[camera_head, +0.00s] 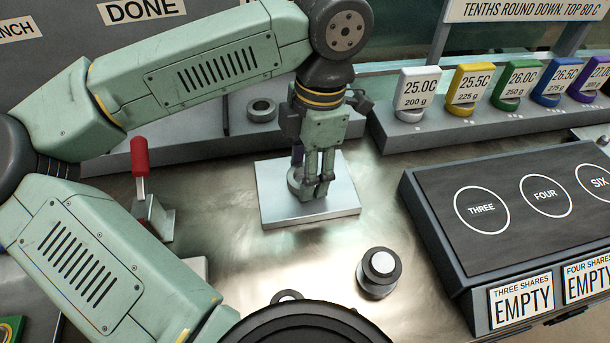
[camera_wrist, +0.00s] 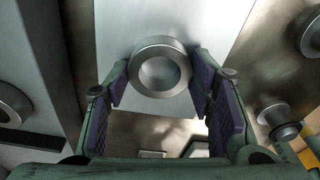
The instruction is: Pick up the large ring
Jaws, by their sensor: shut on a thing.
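A grey metal ring (camera_wrist: 160,42) is between the fingers of my gripper (camera_wrist: 158,82) in the wrist view. It also shows in the head view, partly hidden behind the fingers, as a ring (camera_head: 293,180) at the pale square plate (camera_head: 325,208). My gripper (camera_head: 318,190) points down over this plate and is shut on the ring. I cannot tell whether the ring rests on the plate or is just above it. Another grey ring (camera_head: 262,111) lies on the back ledge, left of my gripper, and shows at the left in the wrist view (camera_wrist: 12,92).
A dark round piece with a pale top (camera_head: 379,274) stands in front of the plate. A red-handled lever (camera_head: 140,160) is to the left. A dark box with marked circles (camera_head: 440,205) is at the right. Tagged coloured weights (camera_head: 468,90) line the back right ledge.

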